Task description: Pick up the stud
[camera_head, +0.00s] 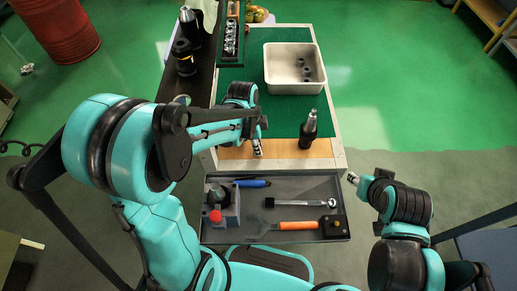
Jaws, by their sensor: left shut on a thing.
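My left gripper (257,147) points down over the front wooden strip of the cart top. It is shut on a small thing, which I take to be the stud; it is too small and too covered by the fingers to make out. My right gripper (353,178) is off the cart's front right corner, apart from everything; its fingers are too small to read. Several small dark round pieces (306,70) lie in the white bin (283,85); I cannot tell whether they are studs.
A black tool holder with a silver taper (309,125) stands upright right of my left gripper. A rack (230,40) of metal parts is at the back left. The open drawer (285,187) holds a vise-like block (222,213), a wrench (300,203) and an orange-handled tool (297,226).

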